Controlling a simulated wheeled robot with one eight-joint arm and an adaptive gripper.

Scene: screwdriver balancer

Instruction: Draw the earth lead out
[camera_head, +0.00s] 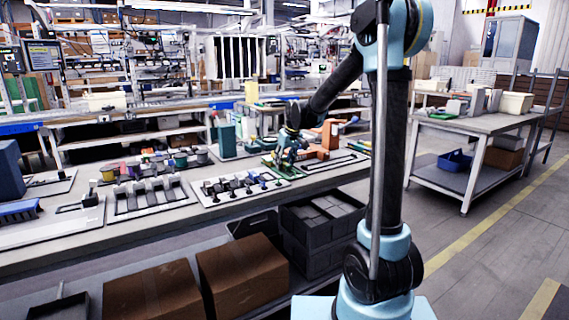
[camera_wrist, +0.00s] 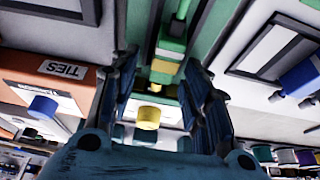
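A green plug-like piece with a yellow band (camera_wrist: 170,48), which looks like the earth lead, stands in the upper middle of the wrist view. A yellow round knob (camera_wrist: 148,118) shows between the fingers, nearer the palm. In the head view my gripper (camera_head: 285,158) is low over a green board (camera_head: 290,175); the lead is too small to make out there.
An orange block (camera_head: 330,135) stands just right of my gripper. An orange box labelled TIES (camera_wrist: 55,90) is left in the wrist view, and a framed tray (camera_wrist: 275,48) right. A rack of dark-knobbed pieces (camera_head: 240,188) lies to the left on the bench.

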